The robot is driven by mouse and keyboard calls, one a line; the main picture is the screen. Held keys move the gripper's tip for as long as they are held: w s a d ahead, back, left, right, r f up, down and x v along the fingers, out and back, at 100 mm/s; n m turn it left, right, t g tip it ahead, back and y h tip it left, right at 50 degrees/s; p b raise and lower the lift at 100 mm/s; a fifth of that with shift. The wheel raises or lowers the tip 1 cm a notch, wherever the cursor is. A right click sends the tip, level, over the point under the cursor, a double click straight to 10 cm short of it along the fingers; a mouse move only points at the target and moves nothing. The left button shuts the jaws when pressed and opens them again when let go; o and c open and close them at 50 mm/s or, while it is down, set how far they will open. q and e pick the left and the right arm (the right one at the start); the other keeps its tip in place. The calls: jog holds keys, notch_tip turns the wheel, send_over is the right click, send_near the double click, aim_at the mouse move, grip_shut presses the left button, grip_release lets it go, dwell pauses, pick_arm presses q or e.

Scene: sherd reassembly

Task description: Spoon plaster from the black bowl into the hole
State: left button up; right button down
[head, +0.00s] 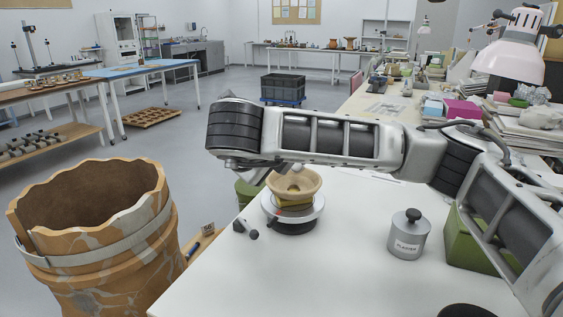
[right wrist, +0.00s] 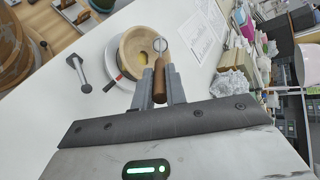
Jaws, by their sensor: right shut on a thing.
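My right gripper (right wrist: 160,82) is shut on the wooden handle of a spoon (right wrist: 159,88); its rounded metal end (right wrist: 160,46) points away, over the right rim of a tan bowl in the right wrist view. In the head view my right arm hides most of that gripper. The tan clay bowl (head: 306,180) sits on a yellow support on a round turntable (head: 271,208); it also shows in the right wrist view (right wrist: 126,45). A yellow patch shows through a hole (right wrist: 143,58) inside it. A black bowl (head: 466,311) is cut off at the bottom edge. My left gripper is not in view.
A grey lidded plaster tin (head: 408,238) stands on the white table (head: 335,260), right of the turntable. A small dark-ended tool (head: 245,231) lies left of it. A large cracked clay vessel (head: 95,240) stands at the left. The table's front middle is clear.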

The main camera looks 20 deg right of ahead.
jog(key=shift+s+a+f+t+h+p, duration=0.3)
jog(key=shift+a+f+t+h+p, duration=0.1)
jog(key=shift+f+t+h+p, duration=0.15)
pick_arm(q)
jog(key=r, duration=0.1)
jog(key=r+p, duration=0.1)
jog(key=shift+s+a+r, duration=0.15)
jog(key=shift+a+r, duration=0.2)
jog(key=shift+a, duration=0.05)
pick_arm(e)
jog(key=shift+s+a+f+t+h, duration=0.2)
jog(key=shift+f+t+h, duration=0.15)
jog(key=shift+f, duration=0.1)
jog(key=shift+s+a+f+t+h, duration=0.2)
jog(key=shift+f+h, duration=0.1)
jog(key=shift+f, duration=0.15)
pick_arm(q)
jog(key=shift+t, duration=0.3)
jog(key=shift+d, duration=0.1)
